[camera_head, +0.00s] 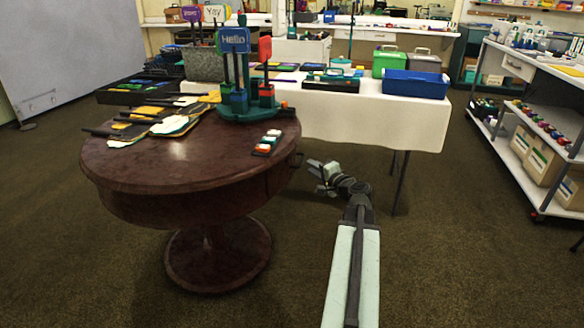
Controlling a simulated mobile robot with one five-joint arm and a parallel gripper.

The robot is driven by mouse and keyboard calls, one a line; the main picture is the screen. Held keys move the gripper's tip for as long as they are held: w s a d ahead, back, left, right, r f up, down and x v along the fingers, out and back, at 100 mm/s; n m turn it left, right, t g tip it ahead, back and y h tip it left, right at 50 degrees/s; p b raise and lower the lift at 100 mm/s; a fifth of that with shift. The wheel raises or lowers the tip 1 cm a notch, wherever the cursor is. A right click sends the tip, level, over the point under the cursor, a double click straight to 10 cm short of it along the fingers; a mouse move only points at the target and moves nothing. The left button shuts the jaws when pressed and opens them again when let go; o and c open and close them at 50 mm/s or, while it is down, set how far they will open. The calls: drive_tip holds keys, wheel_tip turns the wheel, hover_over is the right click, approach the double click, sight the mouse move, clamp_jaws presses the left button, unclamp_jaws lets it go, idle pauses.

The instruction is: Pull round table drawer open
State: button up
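The round table (130,185) is dark reddish wood on a single pedestal and stands at the left. A small dark handle-like piece (297,160) shows at the right side of its apron. The drawer front itself faces away to the right, and I cannot make out its outline or any gap. My gripper (314,177) is just right of the table's edge, pointing left toward that piece, with a small space visible between them. Its two fingers look apart, with nothing seen between them.
On the round table are a green stand with signs (255,108), an orange-and-white item (267,143) and flat paddles (140,125). Behind is a white-clothed table (350,115) with a blue bin (415,84). A shelf cart (515,150) stands right. Carpet at front right is clear.

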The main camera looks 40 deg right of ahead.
sight(303, 159)
drive_tip(key=x, duration=0.7)
drive_tip(key=shift+w+d+f+b, duration=0.15)
drive_tip(key=shift+w+d+b, duration=0.1)
drive_tip(key=shift+b, duration=0.15)
drive_tip(key=shift+w, duration=0.2)
clamp_jaws()
idle(0.9)
